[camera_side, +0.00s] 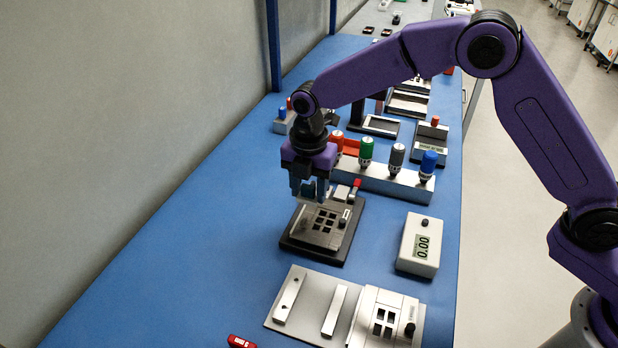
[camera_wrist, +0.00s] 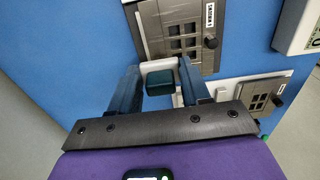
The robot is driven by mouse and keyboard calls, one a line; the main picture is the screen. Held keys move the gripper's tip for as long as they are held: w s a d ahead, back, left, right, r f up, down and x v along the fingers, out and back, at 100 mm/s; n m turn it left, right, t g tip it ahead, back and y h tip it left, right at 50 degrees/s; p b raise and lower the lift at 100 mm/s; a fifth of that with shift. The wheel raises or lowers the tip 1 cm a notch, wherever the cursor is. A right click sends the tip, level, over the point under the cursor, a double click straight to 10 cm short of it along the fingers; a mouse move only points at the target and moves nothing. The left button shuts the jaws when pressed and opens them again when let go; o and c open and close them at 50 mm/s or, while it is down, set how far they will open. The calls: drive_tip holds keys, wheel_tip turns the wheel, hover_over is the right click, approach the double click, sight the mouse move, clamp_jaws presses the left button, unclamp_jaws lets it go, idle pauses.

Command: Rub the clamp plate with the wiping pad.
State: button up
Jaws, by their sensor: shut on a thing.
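The clamp plate (camera_side: 325,221), grey with several square windows, lies on a dark base below my gripper; it also shows at the top of the wrist view (camera_wrist: 174,28). My gripper (camera_side: 312,193) points down over its far left part. In the wrist view, my gripper (camera_wrist: 158,84) is shut on the wiping pad, whose dark teal grip block (camera_wrist: 160,82) sits between the fingers. A white part of the pad (camera_wrist: 148,66) shows beneath the block, close to the plate's edge. Whether the pad touches the plate cannot be told.
A grey tray (camera_side: 310,308) with bars and a second windowed plate (camera_side: 384,318) lies nearer the camera. A readout box (camera_side: 419,244) stands right of the clamp plate. A rack (camera_side: 385,183) with coloured-topped tools stands behind. The blue bench to the left is clear.

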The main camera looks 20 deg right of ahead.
sight(309, 201)
drive_tip(key=shift+f, duration=2)
drive_tip(key=shift+s+a+f, duration=0.15)
drive_tip(key=shift+f, duration=0.65)
drive_tip(key=shift+s+a, duration=1.35)
drive_tip(key=w+d, duration=0.3)
drive_tip(key=shift+r, duration=4)
drive_tip(key=shift+w, duration=0.1)
